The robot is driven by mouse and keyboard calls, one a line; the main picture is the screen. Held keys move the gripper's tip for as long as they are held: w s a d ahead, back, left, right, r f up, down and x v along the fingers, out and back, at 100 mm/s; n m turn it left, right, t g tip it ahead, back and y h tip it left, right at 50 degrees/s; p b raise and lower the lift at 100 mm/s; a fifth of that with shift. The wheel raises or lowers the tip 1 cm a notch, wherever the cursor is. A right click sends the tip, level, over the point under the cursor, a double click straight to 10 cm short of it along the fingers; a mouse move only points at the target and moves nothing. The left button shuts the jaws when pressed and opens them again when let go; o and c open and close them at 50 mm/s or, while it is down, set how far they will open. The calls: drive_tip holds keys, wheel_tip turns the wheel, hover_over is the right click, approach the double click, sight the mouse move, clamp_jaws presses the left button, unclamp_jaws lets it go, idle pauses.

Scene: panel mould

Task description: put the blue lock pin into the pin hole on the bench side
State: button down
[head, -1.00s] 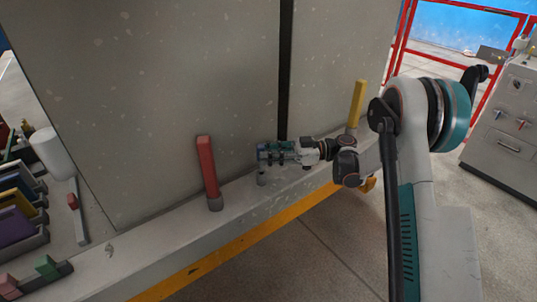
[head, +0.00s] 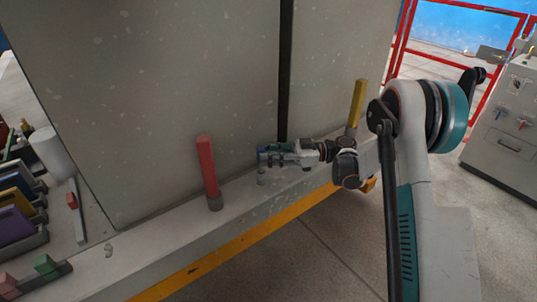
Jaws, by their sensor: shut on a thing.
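My gripper (head: 270,156) reaches in from the right, low against the grey panel, with its fingers pointing left over the bench edge. It is shut on the blue lock pin (head: 265,149). Only a small bluish part of the pin shows; the fingers hide the rest, so I cannot tell its tilt. A short grey collar (head: 261,176) stands on the bench side (head: 236,196) just below the fingertips. It looks like the pin hole; its opening is too small to make out. The fingers appear a little above it.
A red pin (head: 208,168) stands in a grey collar to the left. A yellow pin (head: 357,104) stands behind my wrist on the right. The tall grey panel (head: 150,90) rises close behind the gripper. Coloured bins (head: 15,222) and small blocks (head: 46,264) lie at far left.

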drive_tip(key=shift+f, duration=0.7)
drive_tip(key=c, duration=1.3)
unclamp_jaws()
drive_tip(key=d, duration=0.8)
drive_tip(key=w+d, duration=0.1)
drive_tip(key=d, duration=0.3)
drive_tip(key=shift+f, duration=0.1)
